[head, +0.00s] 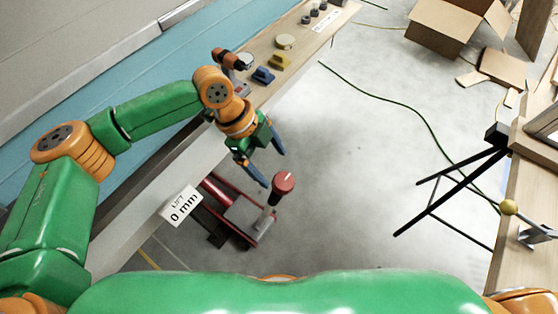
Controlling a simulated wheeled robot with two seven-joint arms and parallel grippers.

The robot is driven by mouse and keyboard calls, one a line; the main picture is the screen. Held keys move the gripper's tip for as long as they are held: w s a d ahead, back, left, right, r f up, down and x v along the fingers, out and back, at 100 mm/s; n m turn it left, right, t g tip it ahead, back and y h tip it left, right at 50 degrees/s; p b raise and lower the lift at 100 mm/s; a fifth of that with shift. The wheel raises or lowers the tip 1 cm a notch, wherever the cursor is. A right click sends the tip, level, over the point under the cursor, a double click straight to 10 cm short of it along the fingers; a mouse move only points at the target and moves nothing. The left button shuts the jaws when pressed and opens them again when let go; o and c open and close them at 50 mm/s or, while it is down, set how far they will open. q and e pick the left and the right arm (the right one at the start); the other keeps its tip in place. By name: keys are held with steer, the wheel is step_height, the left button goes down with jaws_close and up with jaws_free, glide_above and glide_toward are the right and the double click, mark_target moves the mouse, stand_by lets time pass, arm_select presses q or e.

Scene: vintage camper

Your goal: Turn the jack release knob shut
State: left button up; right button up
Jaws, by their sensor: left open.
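The red jack release knob (284,182), with a pale line on its top, stands on a dark post at the end of the jack. The jack (243,214), with red side rails and a grey body, sits on the floor by the bench. A white sign (181,206) reading "LIFT 0 mm" is beside it. My left gripper (268,162) is open and empty, its blue fingers just above and left of the knob, apart from it in the picture. Whether the knob is open or shut cannot be told. My right gripper is not in view.
A long wooden bench (262,50) runs along the blue wall, with blue and yellow blocks on it. A green cable (410,112) crosses the floor. A black stand (450,180), a cardboard box (450,27) and another wooden bench are at right. The middle floor is clear.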

mark_target(282, 180)
arm_select(q)
steer(key=s+d+f, duration=0.1)
steer(key=d+f, duration=0.1)
steer(key=f, duration=0.1)
steer(key=s+f, duration=0.1)
steer(key=shift+s+d+f, duration=0.3)
steer(key=shift+d+f, duration=0.05)
steer(key=shift+d, duration=0.05)
steer(key=shift+f, duration=0.2)
steer(key=shift+w+a+f, duration=0.1)
steer(key=shift+w+f, duration=0.1)
steer(key=shift+w, duration=0.25)
steer(key=shift+c, duration=1.2)
steer(key=shift+s, duration=0.1)
steer(key=c, duration=1.1)
steer(key=shift+r+p, duration=0.1)
steer(key=shift+p, duration=0.25)
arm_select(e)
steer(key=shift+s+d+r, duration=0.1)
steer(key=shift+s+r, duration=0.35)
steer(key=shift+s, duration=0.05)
